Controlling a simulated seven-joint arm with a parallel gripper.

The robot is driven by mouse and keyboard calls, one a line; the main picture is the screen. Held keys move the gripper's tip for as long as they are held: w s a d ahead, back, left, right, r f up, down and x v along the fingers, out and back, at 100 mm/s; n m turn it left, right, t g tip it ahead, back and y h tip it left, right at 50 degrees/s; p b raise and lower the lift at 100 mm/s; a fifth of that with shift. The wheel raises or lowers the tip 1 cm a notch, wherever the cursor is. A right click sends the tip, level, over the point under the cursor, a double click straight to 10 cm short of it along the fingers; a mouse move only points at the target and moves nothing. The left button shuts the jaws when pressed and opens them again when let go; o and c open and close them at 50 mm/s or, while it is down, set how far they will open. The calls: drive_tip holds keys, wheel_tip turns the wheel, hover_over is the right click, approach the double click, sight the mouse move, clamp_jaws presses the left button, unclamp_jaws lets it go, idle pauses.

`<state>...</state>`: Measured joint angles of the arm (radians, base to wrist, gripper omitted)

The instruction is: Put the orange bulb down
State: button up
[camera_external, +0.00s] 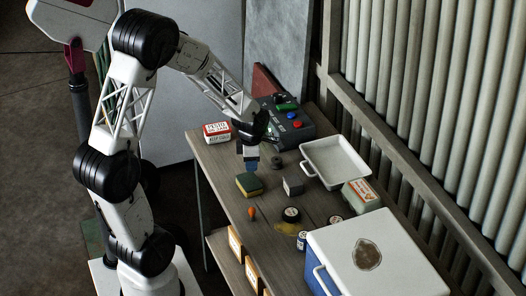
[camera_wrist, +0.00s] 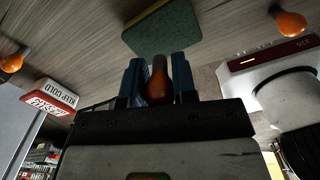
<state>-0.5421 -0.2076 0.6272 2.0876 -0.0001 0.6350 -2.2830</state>
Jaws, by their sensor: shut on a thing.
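In the wrist view, my gripper (camera_wrist: 158,85) is shut on an orange bulb (camera_wrist: 157,82), held upright between its two blue fingers. In the external view my gripper (camera_external: 249,160) is over the wooden table (camera_external: 220,163), behind the green and yellow sponge (camera_external: 249,185); the held bulb is hidden there. I cannot tell whether the bulb touches the table. The sponge also shows just beyond the fingers in the wrist view (camera_wrist: 163,30). Another orange bulb (camera_external: 251,213) stands on the table; orange bulbs also show at the wrist view's left (camera_wrist: 11,62) and right (camera_wrist: 290,23).
A red and white box (camera_external: 217,132) is left of my gripper. A grey block (camera_external: 293,187), a white tray (camera_external: 333,177) and a button console (camera_external: 288,128) are to the right. Bare wood lies left of the sponge.

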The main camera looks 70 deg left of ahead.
hover_over(277, 159)
drive_tip(key=shift+f, duration=0.65)
drive_tip(key=shift+f, duration=0.1)
drive_tip(key=shift+f, duration=1.65)
drive_tip(key=shift+f, duration=0.1)
drive_tip(key=o, duration=0.7)
drive_tip(key=shift+o, duration=0.2)
wheel_tip(277, 159, up, 12)
